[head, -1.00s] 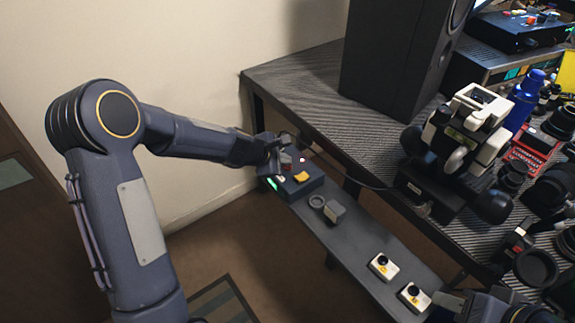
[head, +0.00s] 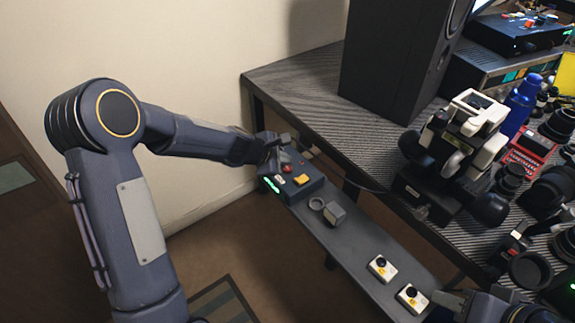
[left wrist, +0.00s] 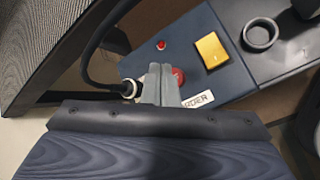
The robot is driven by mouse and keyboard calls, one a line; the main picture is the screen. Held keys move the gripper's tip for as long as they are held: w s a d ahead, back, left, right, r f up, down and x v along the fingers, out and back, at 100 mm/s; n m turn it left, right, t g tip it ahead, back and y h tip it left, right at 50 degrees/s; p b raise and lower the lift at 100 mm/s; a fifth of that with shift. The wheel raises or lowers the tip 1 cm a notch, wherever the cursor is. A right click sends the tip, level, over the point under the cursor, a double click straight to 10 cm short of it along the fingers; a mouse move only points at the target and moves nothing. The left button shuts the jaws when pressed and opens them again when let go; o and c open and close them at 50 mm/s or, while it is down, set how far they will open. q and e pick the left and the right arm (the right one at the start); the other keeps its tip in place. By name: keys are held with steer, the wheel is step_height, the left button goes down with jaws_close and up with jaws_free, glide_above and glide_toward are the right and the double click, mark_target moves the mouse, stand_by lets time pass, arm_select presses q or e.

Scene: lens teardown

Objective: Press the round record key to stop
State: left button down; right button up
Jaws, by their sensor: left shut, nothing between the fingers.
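The recorder (head: 312,188) is a blue-grey box at the far end of a narrow shelf. Its round red record key (head: 287,168) shows in the head view beside a yellow key (head: 301,180). In the left wrist view the red key (left wrist: 178,76) is partly hidden by my shut, empty left gripper (left wrist: 160,72). In the head view my left gripper (head: 274,147) is just behind the key; I cannot tell whether they touch. A small red lamp (left wrist: 161,45) sits on the recorder's top. My right gripper (head: 447,300) is partly visible at bottom right, its opening unclear.
Two white-and-yellow button boxes (head: 382,268) stand nearer on the shelf. A dark cable runs behind the recorder toward the table, which holds a tall speaker (head: 395,60).

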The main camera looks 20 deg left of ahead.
mark_target(284, 170)
arm_select(q)
step_height(284, 170, up, 6)
steer(key=p, duration=0.5)
steer(key=shift+p, duration=0.35)
